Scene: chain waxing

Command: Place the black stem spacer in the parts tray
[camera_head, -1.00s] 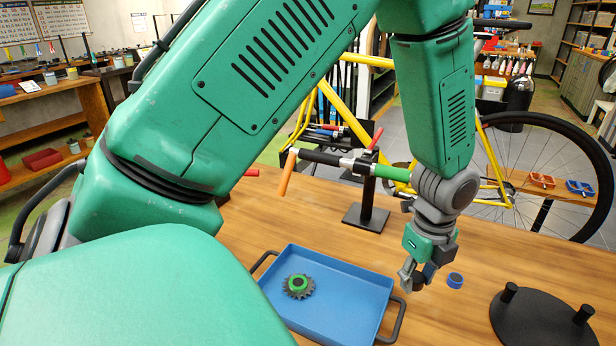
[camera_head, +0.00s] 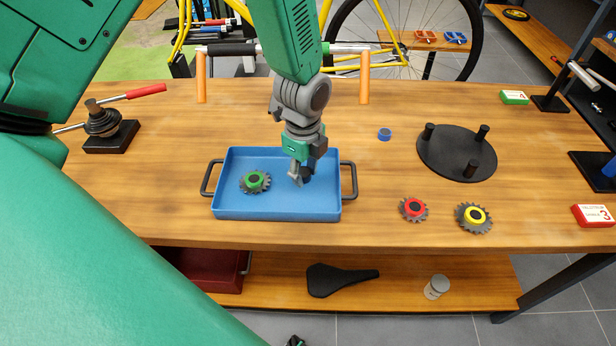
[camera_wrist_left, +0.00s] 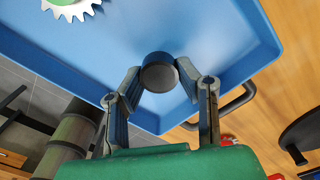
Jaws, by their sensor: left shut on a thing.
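My left gripper (camera_head: 301,176) is over the right part of the blue parts tray (camera_head: 232,211). It is shut on a small dark round piece, the black stem spacer (camera_head: 308,172). In the left wrist view the spacer (camera_wrist_left: 159,74) sits between the two fingertips (camera_wrist_left: 160,80), with the blue tray floor (camera_wrist_left: 200,35) behind it. I cannot tell whether the spacer touches the tray floor. A green-centred toothed cog (camera_head: 255,181) lies in the left part of the tray. My right gripper is not in view.
A blue ring (camera_head: 385,134) lies behind and right of the tray. A black round stand with pegs (camera_head: 440,165), a red-centred cog (camera_head: 413,209) and a yellow-centred cog (camera_head: 473,217) are to the right. A black-based tool (camera_head: 110,135) stands at the left.

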